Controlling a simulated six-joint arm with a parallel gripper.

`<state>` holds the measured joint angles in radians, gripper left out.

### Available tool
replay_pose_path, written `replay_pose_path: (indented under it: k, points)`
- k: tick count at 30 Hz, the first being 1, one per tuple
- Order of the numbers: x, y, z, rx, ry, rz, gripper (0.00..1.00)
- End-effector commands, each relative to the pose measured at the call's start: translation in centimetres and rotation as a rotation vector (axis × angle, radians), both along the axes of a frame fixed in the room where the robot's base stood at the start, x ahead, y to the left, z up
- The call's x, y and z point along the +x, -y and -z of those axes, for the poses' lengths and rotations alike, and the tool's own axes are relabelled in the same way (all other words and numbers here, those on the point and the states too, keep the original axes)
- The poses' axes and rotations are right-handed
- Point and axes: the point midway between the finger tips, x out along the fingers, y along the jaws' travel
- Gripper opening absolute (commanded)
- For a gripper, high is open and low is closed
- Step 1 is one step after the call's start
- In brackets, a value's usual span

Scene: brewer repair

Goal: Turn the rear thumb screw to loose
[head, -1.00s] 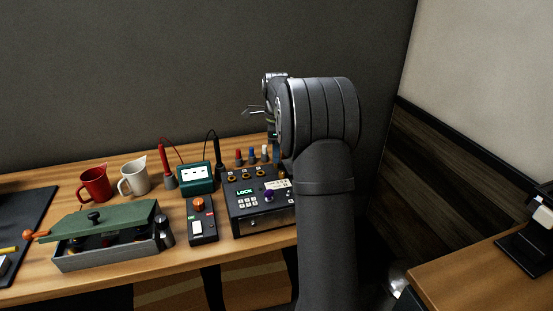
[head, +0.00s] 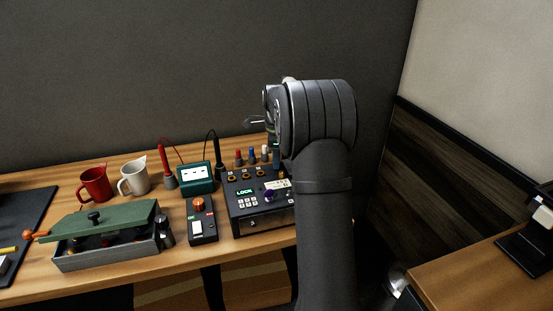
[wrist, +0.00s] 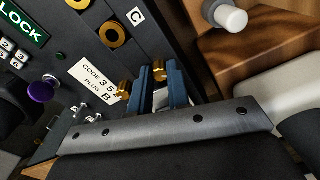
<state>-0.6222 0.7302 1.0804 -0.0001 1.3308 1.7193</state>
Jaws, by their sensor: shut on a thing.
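The dark brewer box (head: 243,212) stands on the bench, partly hidden by my arm in the head view. In the wrist view, my gripper (wrist: 160,78) has its two blue fingers closed around a brass thumb screw (wrist: 159,70) at the edge of the panel. More brass hardware (wrist: 125,89) shows just left of the fingers, beside the white code label (wrist: 97,76). The screw's base is hidden by the fingers, so its turn state cannot be read. In the head view my arm hides most of the gripper.
A purple knob (wrist: 42,91) and brass rings (wrist: 113,34) are on the panel. A LOCK display (head: 245,191) is lit. A grey-white capped post (wrist: 228,16) stands near the gripper. A switch box (head: 202,222), teal meter (head: 196,178) and mugs (head: 134,178) stand left.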

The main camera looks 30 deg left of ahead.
Motion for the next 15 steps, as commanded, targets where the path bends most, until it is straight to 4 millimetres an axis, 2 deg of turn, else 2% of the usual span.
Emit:
replay_pose_path:
  k: [8,15]
  points:
    - [0.00,0.00,-0.05,0.000,0.000,-0.098,0.00]
    - [0.00,-0.01,-0.07,0.000,0.000,-0.277,0.00]
